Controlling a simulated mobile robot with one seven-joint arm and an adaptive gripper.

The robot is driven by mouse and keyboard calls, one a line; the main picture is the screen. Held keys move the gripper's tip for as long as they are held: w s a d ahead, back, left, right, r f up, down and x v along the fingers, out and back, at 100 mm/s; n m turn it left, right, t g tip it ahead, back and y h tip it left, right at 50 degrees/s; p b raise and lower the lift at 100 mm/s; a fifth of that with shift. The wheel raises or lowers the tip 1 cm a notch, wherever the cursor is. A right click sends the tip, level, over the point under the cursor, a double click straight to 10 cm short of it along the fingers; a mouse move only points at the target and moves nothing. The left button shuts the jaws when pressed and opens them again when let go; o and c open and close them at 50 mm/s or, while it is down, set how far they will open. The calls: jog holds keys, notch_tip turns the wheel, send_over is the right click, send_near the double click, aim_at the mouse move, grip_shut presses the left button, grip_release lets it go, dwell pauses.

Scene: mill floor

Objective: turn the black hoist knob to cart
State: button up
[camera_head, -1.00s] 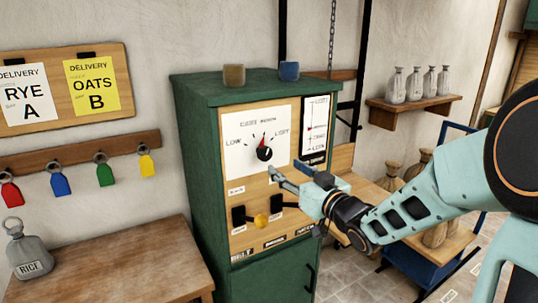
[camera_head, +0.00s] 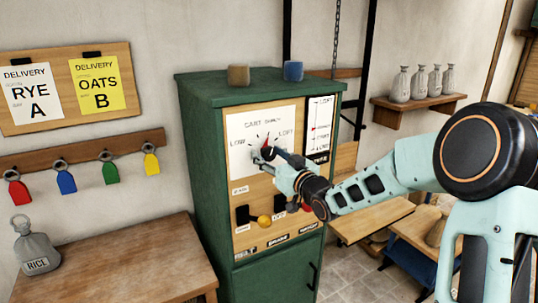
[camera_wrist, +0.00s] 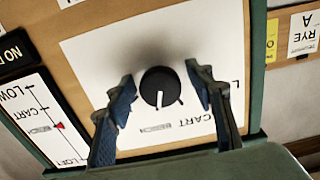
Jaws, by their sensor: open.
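The black hoist knob (camera_wrist: 152,84) is round, on a white dial plate (camera_head: 243,128) marked LOW, CART and LOFT. In the wrist view the plate appears upside down, and a white line on the knob points down, roughly toward the CART lettering. My gripper (camera_wrist: 164,84) is open, with one dark blue finger on each side of the knob. A gap shows between the knob and each finger. In the head view my gripper (camera_head: 267,153) is in front of the dial and partly hides the knob.
The green cabinet (camera_head: 205,150) carries the panel. Beside the dial is a scale (camera_wrist: 50,125) with a red marker between CART and LOFT. Below are black switches and a yellow knob (camera_head: 264,221). A wooden table (camera_head: 130,265) stands left.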

jog(key=c, duration=1.1)
jog(key=shift+f, duration=0.1)
jog(key=shift+c, duration=0.2)
